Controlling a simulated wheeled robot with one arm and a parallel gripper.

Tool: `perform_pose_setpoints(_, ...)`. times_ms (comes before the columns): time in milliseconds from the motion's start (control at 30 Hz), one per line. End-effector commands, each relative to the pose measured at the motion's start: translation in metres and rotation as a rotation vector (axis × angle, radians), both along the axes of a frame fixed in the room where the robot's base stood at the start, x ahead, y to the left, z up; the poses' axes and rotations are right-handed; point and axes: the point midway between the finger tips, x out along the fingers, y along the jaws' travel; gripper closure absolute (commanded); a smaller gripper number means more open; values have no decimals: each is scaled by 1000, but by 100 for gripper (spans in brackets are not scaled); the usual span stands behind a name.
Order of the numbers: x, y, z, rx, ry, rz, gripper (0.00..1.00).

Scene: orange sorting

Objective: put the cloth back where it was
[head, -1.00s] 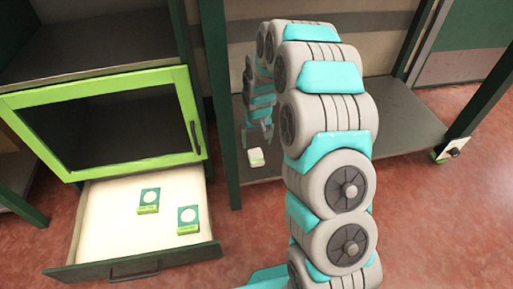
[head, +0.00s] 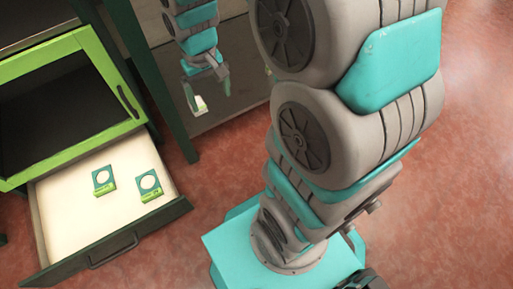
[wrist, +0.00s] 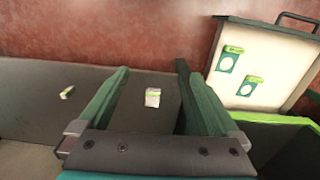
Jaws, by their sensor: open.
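I cannot make out anything that is clearly a cloth. A small white packet with a green band (wrist: 153,98) lies on the dark low shelf (wrist: 110,120). In the wrist view it sits between my gripper's fingers. My gripper (wrist: 153,68) is open, with nothing held. In the head view my gripper (head: 207,92) hangs over the shelf, and the white packet (head: 200,104) shows just below and between the fingers. Whether the fingers touch it I cannot tell. Two teal packets with white discs, one left (head: 104,180) and one right (head: 149,184), lie in the open drawer (head: 62,222).
A second small white-and-green item (wrist: 67,92) lies on the shelf at left in the wrist view. The green-framed cabinet (head: 65,105) stands above the drawer. A dark green post (head: 150,75) stands between cabinet and shelf. The red floor (head: 450,220) is clear at right.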

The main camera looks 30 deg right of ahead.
Motion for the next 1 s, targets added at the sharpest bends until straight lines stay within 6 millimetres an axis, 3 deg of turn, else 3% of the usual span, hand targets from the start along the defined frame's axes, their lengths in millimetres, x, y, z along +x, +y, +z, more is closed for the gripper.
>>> perform_pose_setpoints(200, -83, -2, 31, -3, 41, -5, 1)
perform_pose_setpoints(500, -186, -3, 46, -2, 110, -22, 1)
perform_pose_setpoints(700, -213, -3, 46, 2, 129, -28, 1)
perform_pose_setpoints(1000, -216, -3, 46, 3, 132, -28, 1)
